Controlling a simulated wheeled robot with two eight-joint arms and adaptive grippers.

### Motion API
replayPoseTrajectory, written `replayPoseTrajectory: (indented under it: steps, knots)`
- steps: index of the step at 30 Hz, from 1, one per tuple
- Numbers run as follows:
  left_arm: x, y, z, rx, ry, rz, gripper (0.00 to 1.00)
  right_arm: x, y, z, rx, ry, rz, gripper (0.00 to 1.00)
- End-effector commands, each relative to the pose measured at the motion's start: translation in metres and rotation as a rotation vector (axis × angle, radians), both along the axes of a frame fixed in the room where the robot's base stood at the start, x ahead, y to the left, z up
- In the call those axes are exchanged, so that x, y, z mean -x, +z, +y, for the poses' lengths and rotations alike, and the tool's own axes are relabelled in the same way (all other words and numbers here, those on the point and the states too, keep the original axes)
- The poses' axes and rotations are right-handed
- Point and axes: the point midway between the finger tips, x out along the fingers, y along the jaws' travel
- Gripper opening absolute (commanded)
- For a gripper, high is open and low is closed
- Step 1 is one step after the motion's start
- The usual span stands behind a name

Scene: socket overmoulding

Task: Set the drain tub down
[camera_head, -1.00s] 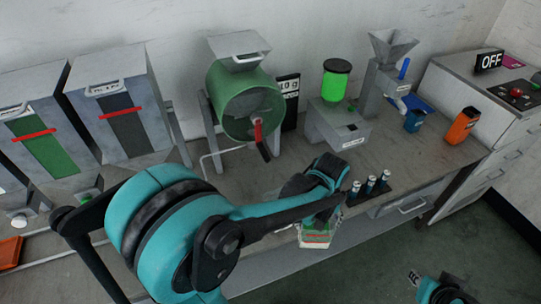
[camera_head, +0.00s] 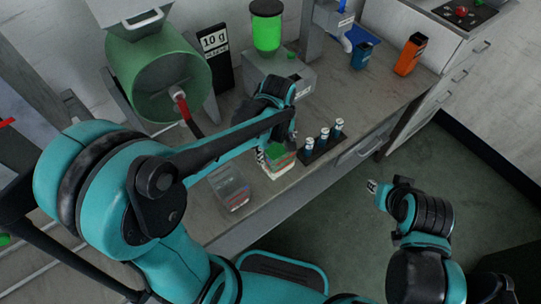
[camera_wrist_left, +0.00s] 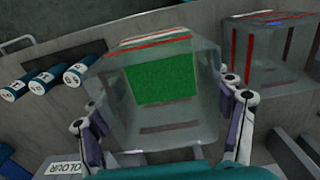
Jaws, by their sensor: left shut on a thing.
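The drain tub, a clear tub with green inside and red and white bands (camera_head: 277,160), is at the front of the bench in the head view. It also fills the middle of the left wrist view (camera_wrist_left: 162,78). My left gripper (camera_head: 274,146) is shut on it, one finger on each side. The tub looks upright and low over the bench; I cannot tell whether its base touches. My right gripper (camera_head: 380,191) hangs over the floor at right, apart from the tub, and its jaws are too small to read.
A second clear tub (camera_head: 230,188) stands close left of the held one, on the bench (camera_head: 205,225). A rack of several white-capped vials (camera_head: 322,143) is close on the right. A grey machine (camera_head: 285,75) with a green jar stands behind. The bench's front edge is near.

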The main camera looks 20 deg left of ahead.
Motion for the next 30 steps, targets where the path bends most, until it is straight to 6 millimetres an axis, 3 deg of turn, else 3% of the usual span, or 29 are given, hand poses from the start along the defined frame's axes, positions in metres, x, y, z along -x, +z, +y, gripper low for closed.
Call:
replayPoseTrajectory:
  steps: [6, 10, 17, 28, 29, 30]
  knots:
    - [-0.021, -0.017, 0.017, 0.000, 0.000, 0.000, 0.37, 0.000, -0.011, 0.000, 0.000, 0.000, 0.000, 0.28]
    - [-0.023, -0.024, 0.018, 0.000, -0.001, 0.000, 0.37, 0.000, -0.015, 0.000, 0.000, 0.000, 0.000, 0.28]
    - [-0.022, -0.058, 0.018, 0.000, -0.002, 0.000, 0.37, 0.000, -0.032, 0.000, 0.000, 0.000, 0.000, 0.28]
    - [-0.022, -0.060, 0.018, 0.000, -0.002, 0.000, 0.37, 0.000, -0.033, 0.000, 0.000, 0.000, 0.000, 0.28]
    - [-0.022, -0.061, 0.018, 0.000, -0.002, 0.000, 0.81, 0.000, -0.033, 0.000, 0.000, 0.000, 0.000, 0.28]
    - [-0.022, -0.060, 0.018, 0.000, -0.002, 0.000, 0.91, 0.000, -0.033, 0.000, 0.000, 0.000, 0.000, 0.28]
